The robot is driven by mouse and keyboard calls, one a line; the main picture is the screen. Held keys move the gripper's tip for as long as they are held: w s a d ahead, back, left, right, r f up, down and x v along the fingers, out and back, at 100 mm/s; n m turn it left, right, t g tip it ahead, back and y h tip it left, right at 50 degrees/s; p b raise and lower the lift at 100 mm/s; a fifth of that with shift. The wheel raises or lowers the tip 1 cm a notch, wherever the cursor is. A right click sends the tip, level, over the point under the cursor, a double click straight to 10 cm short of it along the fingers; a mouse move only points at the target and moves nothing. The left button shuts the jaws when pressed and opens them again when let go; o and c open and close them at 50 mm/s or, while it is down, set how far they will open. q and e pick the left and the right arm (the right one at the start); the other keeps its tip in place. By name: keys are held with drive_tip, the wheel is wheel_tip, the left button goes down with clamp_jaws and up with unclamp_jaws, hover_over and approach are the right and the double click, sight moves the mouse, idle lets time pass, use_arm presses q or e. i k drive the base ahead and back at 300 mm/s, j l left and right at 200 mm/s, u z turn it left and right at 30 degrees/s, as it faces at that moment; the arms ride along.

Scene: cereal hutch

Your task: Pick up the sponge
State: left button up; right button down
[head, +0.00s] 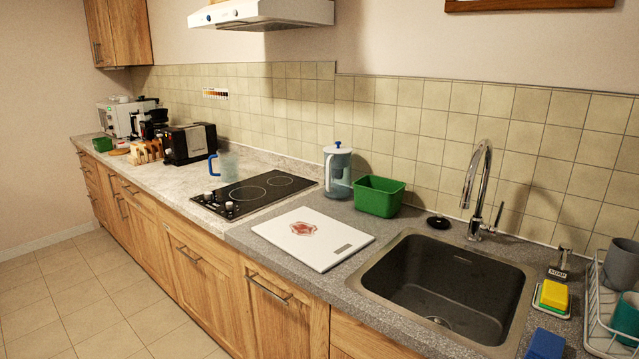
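A yellow sponge-like block (553,295) with a green layer sits on a small white holder (541,302) at the right of the sink. A blue block (545,343), perhaps another sponge, lies on the counter nearer the front, partly cut off by the bottom edge of the picture. Neither of my grippers is in view.
The dark sink (440,290) with a tall chrome faucet (478,190) lies left of the sponge. A soap dispenser (561,265) stands behind it. A white wire rack (598,300) with cups is close on the right. A white cutting board (335,250) lies left of the sink.

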sight(554, 298)
drive_tip(key=z, duration=1.35)
